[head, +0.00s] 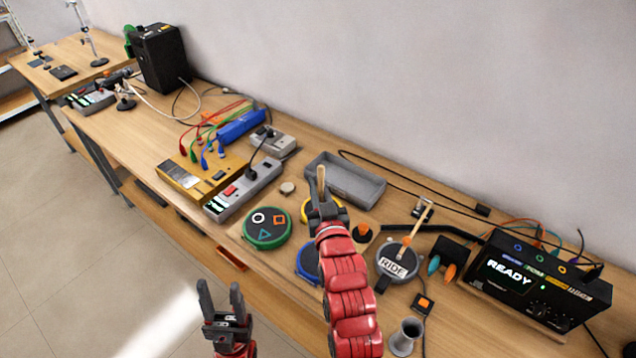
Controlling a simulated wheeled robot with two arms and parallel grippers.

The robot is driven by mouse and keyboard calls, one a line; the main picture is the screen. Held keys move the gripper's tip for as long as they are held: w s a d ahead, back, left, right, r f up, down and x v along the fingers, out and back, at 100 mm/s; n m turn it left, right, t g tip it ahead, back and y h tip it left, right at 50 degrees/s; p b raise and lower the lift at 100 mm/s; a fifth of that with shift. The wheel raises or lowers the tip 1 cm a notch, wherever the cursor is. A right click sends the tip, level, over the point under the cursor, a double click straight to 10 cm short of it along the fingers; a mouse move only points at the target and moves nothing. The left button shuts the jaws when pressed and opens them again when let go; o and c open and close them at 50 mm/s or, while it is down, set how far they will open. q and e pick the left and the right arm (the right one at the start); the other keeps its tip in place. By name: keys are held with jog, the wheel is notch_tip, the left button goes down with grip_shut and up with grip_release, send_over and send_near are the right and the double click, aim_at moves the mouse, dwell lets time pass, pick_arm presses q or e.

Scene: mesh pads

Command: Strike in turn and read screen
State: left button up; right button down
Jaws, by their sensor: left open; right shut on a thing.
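My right gripper (325,208) is shut on a wooden stick (321,180), which points up and away above the bench. My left gripper (223,302) is open and empty, off the bench's front edge. A green-rimmed pad (267,228) with a circle, a square and a triangle lies left of the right gripper. A yellow-rimmed pad (305,210) and a blue-rimmed pad (306,264) are partly hidden by my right arm. A grey pad labelled "RIDE" (393,269) lies to the right. The black module's screen (509,273) reads "READY".
A second wooden stick (416,230) slants above the RIDE pad. A grey tray (345,180) lies behind the pads. A grey cup (405,337) stands near the front. Power strip (243,190), yellow device (203,177) and cables crowd the left. The floor in front is clear.

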notch_tip(320, 180, down, 5)
jog(key=b, duration=0.3)
notch_tip(320, 180, up, 7)
jog(key=p, duration=0.2)
jog(key=shift+r, duration=0.2)
dwell(2.2)
jog(key=shift+r, duration=0.1)
dwell(0.8)
